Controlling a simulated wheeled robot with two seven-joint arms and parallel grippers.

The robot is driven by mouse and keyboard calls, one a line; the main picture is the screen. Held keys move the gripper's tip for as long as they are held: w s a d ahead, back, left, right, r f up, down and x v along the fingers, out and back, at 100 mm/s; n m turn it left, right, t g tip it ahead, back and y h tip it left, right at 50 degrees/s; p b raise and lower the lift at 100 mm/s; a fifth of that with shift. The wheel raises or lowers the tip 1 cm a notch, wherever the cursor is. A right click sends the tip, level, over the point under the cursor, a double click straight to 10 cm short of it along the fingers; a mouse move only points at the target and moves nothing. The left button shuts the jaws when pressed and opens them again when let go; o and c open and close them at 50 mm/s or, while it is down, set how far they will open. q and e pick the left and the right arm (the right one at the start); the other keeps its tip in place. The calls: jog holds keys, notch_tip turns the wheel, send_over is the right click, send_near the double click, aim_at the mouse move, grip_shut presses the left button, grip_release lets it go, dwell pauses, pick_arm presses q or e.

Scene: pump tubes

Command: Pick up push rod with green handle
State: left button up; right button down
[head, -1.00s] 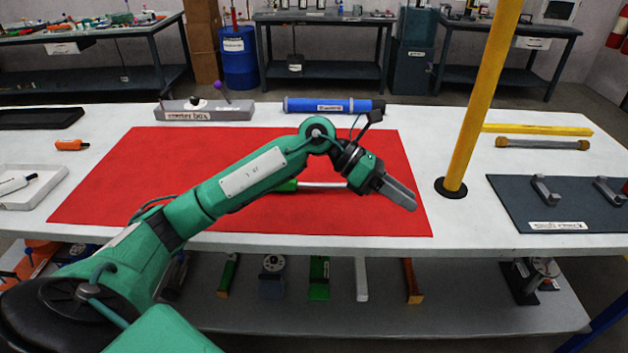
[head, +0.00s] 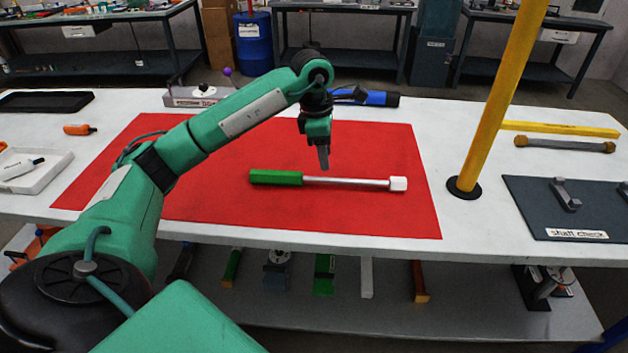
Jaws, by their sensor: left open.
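The push rod (head: 345,182) lies flat on the red mat (head: 230,211), roughly left to right. Its green handle (head: 276,178) is at the left end, the metal shaft runs right, and a white tip (head: 398,184) is at the right end. My left gripper (head: 324,166) points down just behind the shaft in the picture, a little right of the handle. It is open and empty; its fingers overlap in this view, and its exact height above the mat is hard to tell. My right gripper is not in view.
A yellow post (head: 490,110) stands right of the mat. A dark shaft-check board (head: 570,207) and a grey bar with brown ends (head: 564,144) lie further right. A blue tube (head: 378,98) lies behind the mat. A white tray (head: 40,172) is at the left.

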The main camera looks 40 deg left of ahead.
aim_at(327, 181)
pick_arm(q)
jog(key=shift+w+d+f, duration=0.1)
jog(key=shift+d+f, duration=0.1)
jog(key=shift+f, duration=1.5)
jog(key=shift+d+f, duration=0.2)
jog(key=shift+f, duration=1.45)
grip_shut()
